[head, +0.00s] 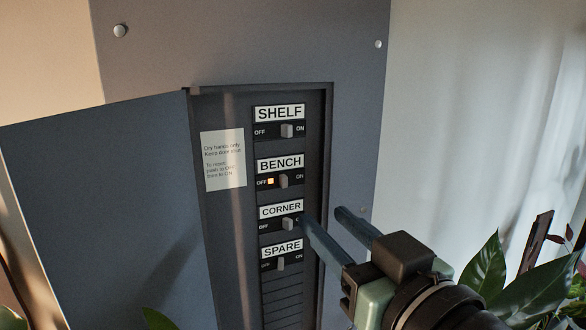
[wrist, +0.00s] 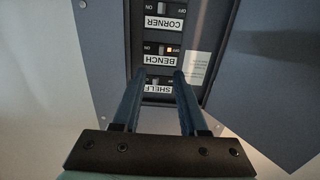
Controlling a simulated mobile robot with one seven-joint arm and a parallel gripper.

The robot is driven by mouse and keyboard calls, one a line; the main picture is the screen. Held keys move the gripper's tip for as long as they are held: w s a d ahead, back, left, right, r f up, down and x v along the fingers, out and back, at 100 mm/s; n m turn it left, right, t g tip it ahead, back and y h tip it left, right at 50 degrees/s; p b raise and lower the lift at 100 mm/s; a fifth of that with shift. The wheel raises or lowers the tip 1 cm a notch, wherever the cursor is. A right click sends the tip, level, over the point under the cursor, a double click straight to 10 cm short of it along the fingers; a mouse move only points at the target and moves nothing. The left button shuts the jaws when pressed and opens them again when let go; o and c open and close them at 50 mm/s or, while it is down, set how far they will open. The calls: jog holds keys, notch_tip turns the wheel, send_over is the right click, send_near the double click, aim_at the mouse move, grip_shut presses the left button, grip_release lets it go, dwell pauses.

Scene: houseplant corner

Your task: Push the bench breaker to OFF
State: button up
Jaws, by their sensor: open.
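The bench breaker (head: 283,181) is a small grey lever in the second row of the panel, under a white BENCH label. Its lever stands near the middle, between OFF on the left and ON on the right. An orange light (head: 270,181) glows beside it on the OFF side. In the wrist view, which is upside down, the bench lever (wrist: 161,48) shows just beyond the fingertips. My gripper (head: 321,216) is open and empty, its blue fingers pointing at the panel from the right. One fingertip covers part of the CORNER row's ON mark. Its gap from the panel is unclear.
Other levers stand close by: SHELF (head: 287,131) above, CORNER (head: 288,224) and SPARE (head: 281,264) below. The panel door (head: 110,190) hangs open at left. A paper notice (head: 223,160) is beside the switches. Leaves (head: 490,285) crowd the lower right.

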aim_at(285, 182)
jog(key=p+x, duration=0.2)
jog(key=x, duration=0.3)
jog(key=p+x, duration=0.2)
jog(key=x, duration=0.4)
jog(key=shift+s+a+r+p, duration=0.1)
jog(key=shift+a+r+p, duration=0.1)
jog(key=shift+p, duration=0.15)
jog(key=shift+w+f, duration=0.2)
jog(key=shift+w, duration=0.15)
grip_shut()
